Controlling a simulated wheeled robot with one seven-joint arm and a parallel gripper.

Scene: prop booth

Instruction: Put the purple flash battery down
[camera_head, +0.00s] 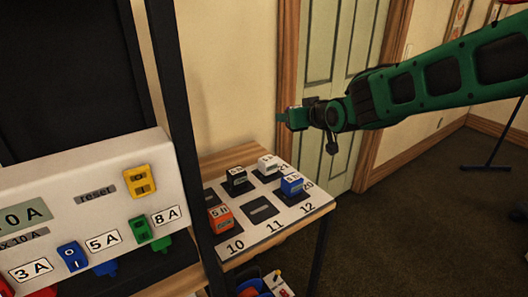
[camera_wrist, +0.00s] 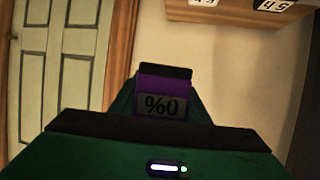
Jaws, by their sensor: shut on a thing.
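A purple flash battery (camera_wrist: 163,89) with a dark top and a "0%" label, upside down in the wrist view, sits between my gripper's jaws. My gripper (camera_head: 294,118) is shut on it and holds it in the air, beyond and above the small wooden table (camera_head: 318,221). In the head view I cannot make out the battery clearly at the gripper. The white board (camera_head: 251,244) on the table has dark square pads and numbers 10, 11 and 12 along its front edge. The pad (camera_head: 262,210) behind number 11 is empty.
On the board stand an orange battery (camera_head: 221,219), a black one (camera_head: 237,180), a white one (camera_head: 269,165) and a blue one (camera_head: 292,185). A white panel (camera_head: 100,215) with coloured switches and a dark post (camera_head: 182,130) stand left. A door (camera_head: 338,70) is behind.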

